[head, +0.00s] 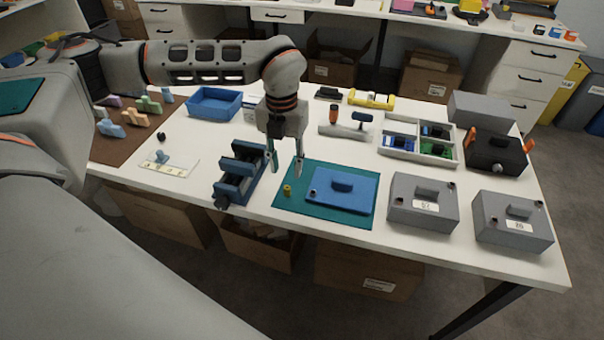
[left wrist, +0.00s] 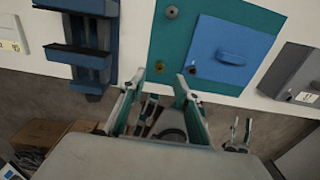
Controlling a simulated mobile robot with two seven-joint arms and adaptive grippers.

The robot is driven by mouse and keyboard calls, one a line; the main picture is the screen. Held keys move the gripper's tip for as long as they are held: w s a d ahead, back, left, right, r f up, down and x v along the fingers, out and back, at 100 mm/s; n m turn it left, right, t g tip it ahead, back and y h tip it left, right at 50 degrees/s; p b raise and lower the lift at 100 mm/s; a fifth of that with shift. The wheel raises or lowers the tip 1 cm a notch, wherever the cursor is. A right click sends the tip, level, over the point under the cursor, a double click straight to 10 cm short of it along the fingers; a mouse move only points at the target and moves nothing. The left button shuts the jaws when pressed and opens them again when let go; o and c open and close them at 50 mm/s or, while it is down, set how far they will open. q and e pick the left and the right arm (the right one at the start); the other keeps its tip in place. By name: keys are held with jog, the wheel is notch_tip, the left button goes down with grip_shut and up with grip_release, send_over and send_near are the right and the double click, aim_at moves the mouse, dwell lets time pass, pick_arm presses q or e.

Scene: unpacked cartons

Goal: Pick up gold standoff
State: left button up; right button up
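The gold standoff (head: 287,189) is a small yellow upright piece near the front left corner of the teal mat (head: 284,207). In the left wrist view it shows as a small dark-gold spot (left wrist: 160,67) on the mat, just beyond my fingertips. My left gripper (head: 285,164) is open and empty, pointing down above the mat's left edge, apart from the standoff. Its two fingers also show spread in the left wrist view (left wrist: 160,78). My right gripper (left wrist: 241,130) appears small and low in that view, its fingers apart and empty; the head view does not show it.
A blue plate with a knob (head: 342,188) lies on the mat right of the standoff. A dark-blue slotted holder (head: 239,172) stands close on the left. Another round grey piece (left wrist: 171,12) is on the mat. Grey lidded boxes (head: 423,201) stand to the right; the table's front edge is near.

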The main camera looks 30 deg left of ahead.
aim_at(287, 186)
pick_arm(q)
jog(key=shift+a+f, duration=0.3)
jog(key=shift+f, duration=1)
jog(key=f, duration=0.3)
jog(key=shift+s+d+f, duration=0.15)
jog(key=shift+d+f, duration=0.1)
jog(key=shift+d, duration=0.15)
jog(key=shift+f, duration=0.55)
jog(key=c, duration=0.9)
grip_shut()
pick_arm(e)
jog(key=shift+s+f, duration=0.7)
jog(key=shift+s, duration=0.2)
